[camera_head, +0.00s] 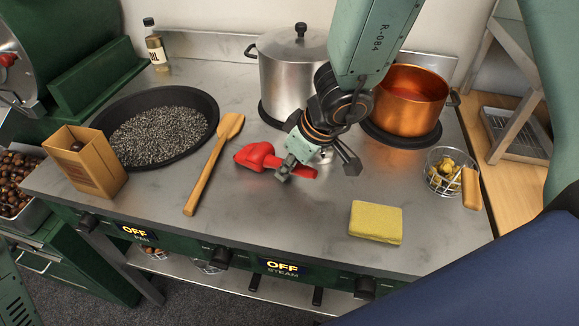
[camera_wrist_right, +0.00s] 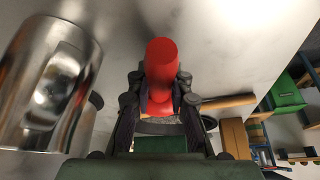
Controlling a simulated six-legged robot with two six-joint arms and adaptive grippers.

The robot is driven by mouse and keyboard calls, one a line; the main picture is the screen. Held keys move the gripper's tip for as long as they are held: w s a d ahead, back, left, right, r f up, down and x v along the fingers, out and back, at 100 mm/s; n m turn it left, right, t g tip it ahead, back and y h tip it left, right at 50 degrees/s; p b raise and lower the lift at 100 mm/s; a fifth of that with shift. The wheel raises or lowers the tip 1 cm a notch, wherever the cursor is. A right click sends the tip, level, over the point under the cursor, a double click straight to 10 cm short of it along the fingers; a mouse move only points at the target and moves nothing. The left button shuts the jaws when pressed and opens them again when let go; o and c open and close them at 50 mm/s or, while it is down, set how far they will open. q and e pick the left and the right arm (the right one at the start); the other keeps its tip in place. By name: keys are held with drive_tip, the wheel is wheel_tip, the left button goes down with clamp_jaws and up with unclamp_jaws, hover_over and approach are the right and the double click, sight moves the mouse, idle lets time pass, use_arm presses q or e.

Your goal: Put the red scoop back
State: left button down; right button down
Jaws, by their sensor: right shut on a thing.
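The red scoop (camera_head: 257,157) is at the middle of the steel counter, right of the wooden spatula, with its rounded scoop end to the left and its handle to the right. My right gripper (camera_head: 311,172) is shut on the scoop's handle. The right wrist view shows the red scoop (camera_wrist_right: 161,70) between the two fingers of the gripper (camera_wrist_right: 160,98). I cannot tell whether the scoop touches the counter. My left gripper is not in view.
A steel pot (camera_head: 292,75) and a copper pot (camera_head: 409,98) stand behind the gripper. A yellow sponge (camera_head: 376,222) and wire basket (camera_head: 447,172) are right. The front middle counter is clear.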

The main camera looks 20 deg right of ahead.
drive_tip(key=shift+a+r, duration=0.1)
drive_tip(key=shift+a, duration=0.15)
drive_tip(key=shift+s, duration=0.1)
drive_tip(key=shift+s+d+b, duration=0.15)
drive_tip(key=shift+d+b, duration=0.2)
drive_tip(key=c, duration=1.6)
unclamp_jaws()
drive_tip(key=shift+d+f, duration=0.1)
drive_tip(key=shift+f, duration=0.1)
drive_tip(key=shift+o, duration=1.9)
drive_tip(key=shift+w+a, duration=0.2)
drive_tip(key=shift+a, duration=0.15)
drive_tip(key=shift+s+d+r, duration=0.1)
drive_tip(key=shift+s+d, duration=0.05)
drive_tip(key=shift+d, duration=0.1)
drive_tip(key=shift+r+p, duration=0.1)
drive_tip(key=shift+p, duration=0.2)
drive_tip(key=shift+r, duration=0.3)
drive_tip(key=p+v, duration=0.4)
drive_tip(key=v, duration=0.5)
drive_tip(key=shift+s+r+p, duration=0.1)
drive_tip(key=shift+r+p, duration=0.1)
drive_tip(key=shift+p, duration=0.15)
drive_tip(key=shift+p+v, duration=0.65)
drive_tip(key=shift+v, duration=0.15)
drive_tip(key=shift+s+d+r, duration=0.15)
drive_tip(key=shift+s+r, duration=0.05)
